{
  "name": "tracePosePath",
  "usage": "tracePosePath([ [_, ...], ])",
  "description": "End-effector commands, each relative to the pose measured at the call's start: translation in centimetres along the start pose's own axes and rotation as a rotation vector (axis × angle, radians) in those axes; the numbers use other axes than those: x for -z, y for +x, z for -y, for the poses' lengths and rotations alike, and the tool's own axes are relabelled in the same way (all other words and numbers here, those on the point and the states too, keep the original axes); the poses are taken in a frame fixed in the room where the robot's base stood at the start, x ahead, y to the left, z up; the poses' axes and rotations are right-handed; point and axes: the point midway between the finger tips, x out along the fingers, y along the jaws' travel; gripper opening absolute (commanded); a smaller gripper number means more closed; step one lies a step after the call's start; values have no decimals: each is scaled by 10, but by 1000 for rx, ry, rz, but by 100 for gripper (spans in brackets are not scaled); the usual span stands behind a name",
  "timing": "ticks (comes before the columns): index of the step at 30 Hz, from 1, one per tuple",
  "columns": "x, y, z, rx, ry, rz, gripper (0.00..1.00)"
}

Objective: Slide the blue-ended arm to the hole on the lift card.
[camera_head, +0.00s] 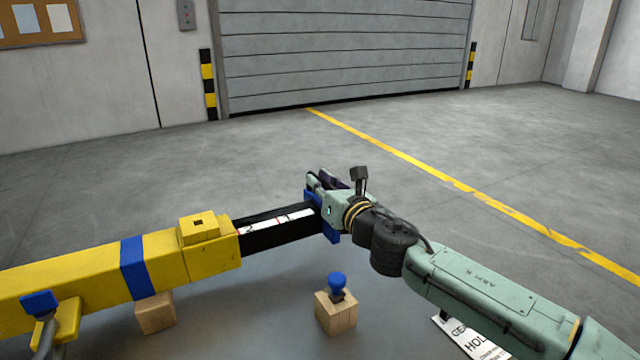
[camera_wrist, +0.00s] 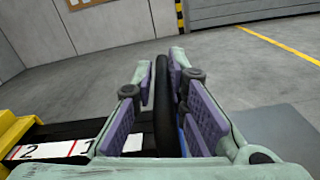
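The blue-ended arm is a black bar (camera_head: 275,232) coming out of a yellow sleeve (camera_head: 75,278), with a blue plate (camera_head: 332,236) at its outer end. A white numbered strip on the bar also shows in the wrist view (camera_wrist: 60,149), with 2 and 1 readable. My gripper (camera_head: 322,180) is at the blue end. In the wrist view its fingers lie on both sides of a dark upright bar (camera_wrist: 163,105); I cannot tell whether both pads press on it. A white card (camera_head: 480,342) with partly readable lettering is partly hidden by my arm. I cannot tell if it is the lift card.
A wooden block (camera_head: 336,316) with a blue-knobbed pin (camera_head: 337,284) stands in front of the blue end. Another wooden block (camera_head: 155,313) is under the yellow sleeve. A small blue-topped fitting (camera_head: 40,303) is at the lower left. Open floor lies beyond, towards a shutter door (camera_head: 345,45).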

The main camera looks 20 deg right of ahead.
Motion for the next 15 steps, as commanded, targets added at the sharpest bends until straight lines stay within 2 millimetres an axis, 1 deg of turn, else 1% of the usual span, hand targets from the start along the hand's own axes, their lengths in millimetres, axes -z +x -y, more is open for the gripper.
tracePosePath([
  [1, 2, 0, 0, 0, 2, -2, 20],
  [6, 2, 0, 0, 0, 2, -3, 31],
  [15, 1, -1, 0, -1, 1, -2, 31],
])
